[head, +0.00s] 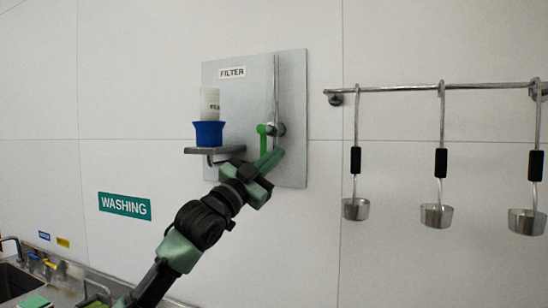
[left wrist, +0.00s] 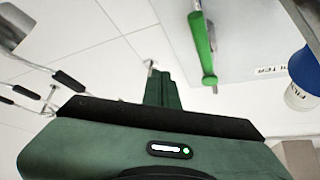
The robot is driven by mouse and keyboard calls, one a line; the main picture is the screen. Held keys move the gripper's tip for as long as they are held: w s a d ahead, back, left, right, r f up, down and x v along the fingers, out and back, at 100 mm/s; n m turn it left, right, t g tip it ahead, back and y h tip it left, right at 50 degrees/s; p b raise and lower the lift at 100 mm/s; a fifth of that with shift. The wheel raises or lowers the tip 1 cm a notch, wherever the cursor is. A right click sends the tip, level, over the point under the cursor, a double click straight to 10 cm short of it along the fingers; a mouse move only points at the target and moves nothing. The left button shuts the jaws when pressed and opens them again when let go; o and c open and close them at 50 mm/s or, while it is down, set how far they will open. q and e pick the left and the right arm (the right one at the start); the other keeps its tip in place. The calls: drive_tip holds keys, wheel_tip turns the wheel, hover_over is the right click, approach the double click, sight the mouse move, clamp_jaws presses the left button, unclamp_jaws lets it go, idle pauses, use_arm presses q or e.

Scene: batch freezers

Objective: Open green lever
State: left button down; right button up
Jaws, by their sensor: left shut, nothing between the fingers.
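The green lever (head: 263,140) is on a metal valve with a vertical pipe, mounted on the grey panel marked FILTER. Its handle hangs down in the head view. In the left wrist view the green lever (left wrist: 202,45) is above and right of my fingers, with its rounded end near the middle right. My left gripper (head: 273,158) is just below the lever, in front of the panel. Its fingers (left wrist: 163,88) are shut together with nothing between them. My right gripper is not in view.
A blue-and-white filter cup (head: 208,133) stands on a small metal shelf (head: 215,150) left of the lever. Several ladles hang from a rail (head: 430,88) at the right. A sink (head: 18,281) is at the lower left. The wall between panel and ladles is clear.

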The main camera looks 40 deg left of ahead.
use_arm(q)
drive_tip(key=s+a+b, duration=0.4)
drive_tip(key=s, duration=0.4)
drive_tip(key=shift+f, duration=0.2)
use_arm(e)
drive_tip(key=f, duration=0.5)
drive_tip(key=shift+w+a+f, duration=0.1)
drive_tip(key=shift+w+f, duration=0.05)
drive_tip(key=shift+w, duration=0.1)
use_arm(q)
drive_tip(key=shift+d, duration=0.15)
